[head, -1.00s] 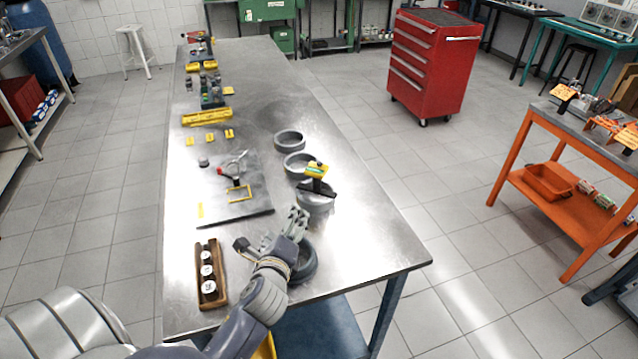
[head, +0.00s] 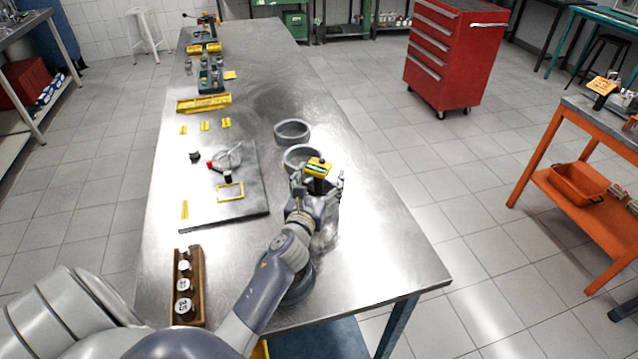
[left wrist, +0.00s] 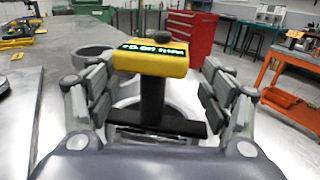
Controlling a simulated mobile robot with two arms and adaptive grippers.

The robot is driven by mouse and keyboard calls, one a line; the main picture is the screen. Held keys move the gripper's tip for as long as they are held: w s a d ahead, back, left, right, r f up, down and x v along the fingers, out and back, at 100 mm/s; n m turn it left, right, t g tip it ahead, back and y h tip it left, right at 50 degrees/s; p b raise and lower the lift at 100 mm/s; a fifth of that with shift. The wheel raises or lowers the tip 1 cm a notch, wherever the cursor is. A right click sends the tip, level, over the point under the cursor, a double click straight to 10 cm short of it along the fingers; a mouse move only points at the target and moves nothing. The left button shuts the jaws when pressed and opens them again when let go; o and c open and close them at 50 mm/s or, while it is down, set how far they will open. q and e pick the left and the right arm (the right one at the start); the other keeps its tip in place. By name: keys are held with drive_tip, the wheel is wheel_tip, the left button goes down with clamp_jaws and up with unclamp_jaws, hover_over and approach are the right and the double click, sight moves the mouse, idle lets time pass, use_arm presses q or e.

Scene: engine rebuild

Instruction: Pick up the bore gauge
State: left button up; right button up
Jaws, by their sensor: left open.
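The bore gauge (head: 318,168) has a yellow head with a lit green display, a dark stem and a dark crossbar. In the left wrist view the bore gauge (left wrist: 153,62) stands upright over a grey ring, its stem between my open fingers. My left gripper (head: 317,187) is open around it in the head view; in the left wrist view its fingers (left wrist: 155,100) stand on either side, apart from the stem. The gripper hides the gauge's lower part in the head view. My right gripper is not in view.
Two grey rings (head: 292,131) stand behind the gauge on the steel table (head: 262,90). A dark mat (head: 240,208) with tools lies to the left. A wooden tray (head: 200,290) with round weight-like pieces is at the front left. The table's right edge is near.

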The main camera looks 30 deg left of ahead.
use_arm(q)
drive_tip(key=shift+w+a+r+p, duration=0.2)
drive_tip(key=shift+w, duration=0.2)
drive_tip(key=shift+w+a+r+p, duration=0.15)
drive_tip(key=shift+w+r+p, duration=0.05)
drive_tip(key=shift+w, duration=0.2)
drive_tip(key=shift+x, duration=1.15)
drive_tip(key=shift+w+a+f, duration=0.15)
drive_tip(key=shift+w+f, duration=0.05)
drive_tip(key=shift+w, duration=0.3)
drive_tip(key=shift+r, duration=0.1)
drive_tip(key=shift+c, duration=1.1)
drive_tip(key=c, duration=1.4)
drive_tip(key=shift+c, duration=0.4)
clamp_jaws()
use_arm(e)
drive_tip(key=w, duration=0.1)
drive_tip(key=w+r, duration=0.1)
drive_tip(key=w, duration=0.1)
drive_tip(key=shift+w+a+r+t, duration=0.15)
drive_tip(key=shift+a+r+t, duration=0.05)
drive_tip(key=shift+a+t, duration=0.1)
